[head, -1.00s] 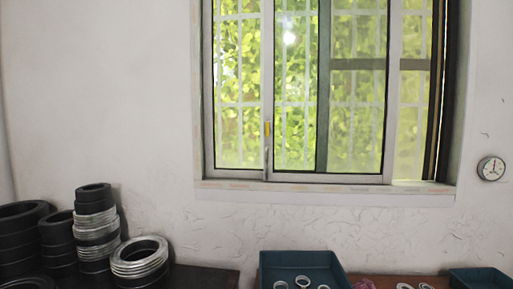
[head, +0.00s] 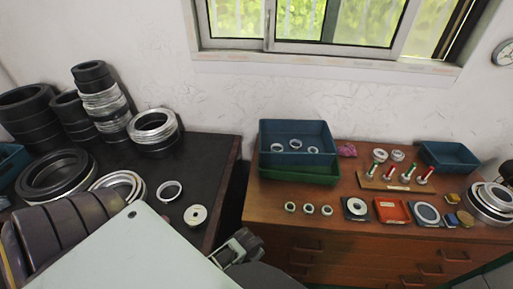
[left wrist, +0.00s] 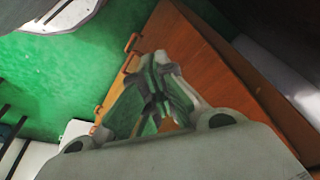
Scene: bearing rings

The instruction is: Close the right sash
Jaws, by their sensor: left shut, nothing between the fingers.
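The window fills the top of the head view, cut off by the upper edge. Its right sash (head: 335,48) shows its pale bottom rail and lower glass. A strip of opening (head: 428,35) shows between its right stile and the dark right jamb, so it stands partly open. The left sash (head: 237,43) is beside it. My left gripper (head: 238,248) is low in the head view, at the left front of the wooden cabinet, far below the window. In the left wrist view its fingers (left wrist: 160,95) are together and empty. My right gripper is not in view.
The wooden cabinet (head: 300,227) stands below the window with blue bins (head: 297,130), rings and small tools on it. A dark table (head: 223,157) at left holds stacked black and metal rings. Bare wall (head: 240,95) separates window and furniture.

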